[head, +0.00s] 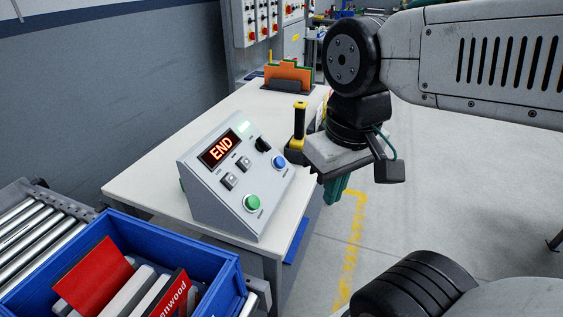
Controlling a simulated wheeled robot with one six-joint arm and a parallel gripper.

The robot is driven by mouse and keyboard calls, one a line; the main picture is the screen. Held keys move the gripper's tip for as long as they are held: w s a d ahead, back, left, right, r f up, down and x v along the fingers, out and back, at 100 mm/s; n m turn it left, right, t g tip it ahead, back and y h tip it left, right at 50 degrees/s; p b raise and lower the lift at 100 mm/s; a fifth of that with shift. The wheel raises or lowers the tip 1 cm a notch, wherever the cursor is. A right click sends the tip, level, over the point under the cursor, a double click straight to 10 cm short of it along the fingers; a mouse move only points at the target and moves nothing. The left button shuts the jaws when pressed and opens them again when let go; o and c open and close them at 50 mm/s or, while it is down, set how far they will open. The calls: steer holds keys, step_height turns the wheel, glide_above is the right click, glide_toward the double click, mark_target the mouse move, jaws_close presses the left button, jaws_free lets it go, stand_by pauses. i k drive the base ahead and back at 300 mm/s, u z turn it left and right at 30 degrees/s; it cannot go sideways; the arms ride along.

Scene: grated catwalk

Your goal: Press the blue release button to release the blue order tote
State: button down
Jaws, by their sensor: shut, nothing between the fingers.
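The blue release button (279,161) is a round button at the right side of the sloped face of a grey control box (197,165). My gripper (335,191) has teal fingers, is shut and empty, and points downward. It hangs to the right of the box, apart from the blue button in the picture. How far it is above or beyond the table edge I cannot tell. The blue order tote (225,278) is at the lower left, on or beside the roller conveyor, with red and grey boxes inside. Its underside is hidden.
A yellow-and-black handled tool (299,118) and an orange file holder (289,76) are behind. Open floor lies right.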

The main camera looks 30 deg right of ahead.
mark_target(279, 161)
steer(key=z, duration=1.3)
steer(key=k, duration=0.4)
steer(key=z, duration=0.3)
